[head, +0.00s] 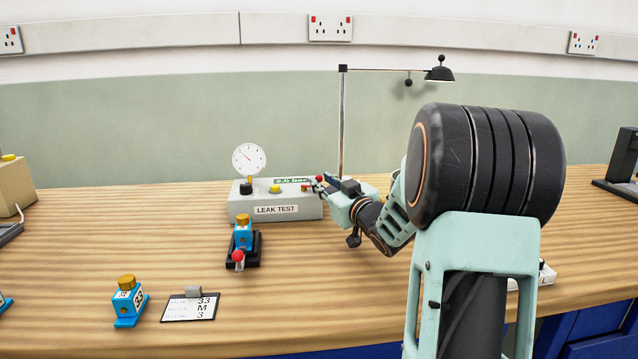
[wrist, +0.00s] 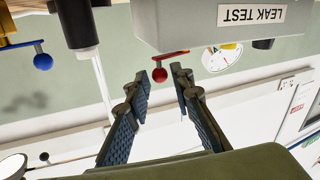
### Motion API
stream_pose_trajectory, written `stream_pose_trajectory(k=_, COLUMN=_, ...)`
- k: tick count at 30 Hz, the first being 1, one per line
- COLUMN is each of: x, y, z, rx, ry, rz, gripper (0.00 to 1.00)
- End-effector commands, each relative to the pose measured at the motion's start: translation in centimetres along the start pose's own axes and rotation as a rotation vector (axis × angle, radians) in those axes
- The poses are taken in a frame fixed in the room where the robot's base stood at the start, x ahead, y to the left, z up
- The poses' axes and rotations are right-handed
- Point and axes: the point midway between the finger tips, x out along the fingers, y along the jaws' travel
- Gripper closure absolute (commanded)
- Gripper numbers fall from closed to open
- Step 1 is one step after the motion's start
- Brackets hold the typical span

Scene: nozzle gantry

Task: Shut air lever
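The grey leak test box (head: 240,208) stands at the back of the bench with a dial gauge (head: 249,158) on top. A short lever with a red ball knob (wrist: 160,75) sticks out from the box's side in the wrist view, where the box (wrist: 180,22) appears upside down. My gripper (head: 318,187) is at the right end of the box in the head view. In the wrist view my gripper (wrist: 159,73) is open and empty, its fingertips either side of the red ball. I cannot tell whether they touch it.
A black fixture (head: 257,250) with a blue valve body and a red-knobbed handle stands in front of the box. A lever with a blue ball (wrist: 42,62) shows in the wrist view. A lamp (head: 342,120) stands behind.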

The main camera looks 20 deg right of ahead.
Motion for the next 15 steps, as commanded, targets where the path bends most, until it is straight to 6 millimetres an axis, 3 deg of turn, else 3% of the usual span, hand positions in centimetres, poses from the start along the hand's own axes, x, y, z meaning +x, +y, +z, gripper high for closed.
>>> stream_pose_trajectory(k=6, x=2.4, y=0.0, z=0.1, rx=0.000, ry=0.000, rz=0.001, gripper=0.79)
stream_pose_trajectory(k=15, x=2.9, y=0.0, z=0.0, rx=0.000, ry=0.000, rz=0.001, gripper=0.79)
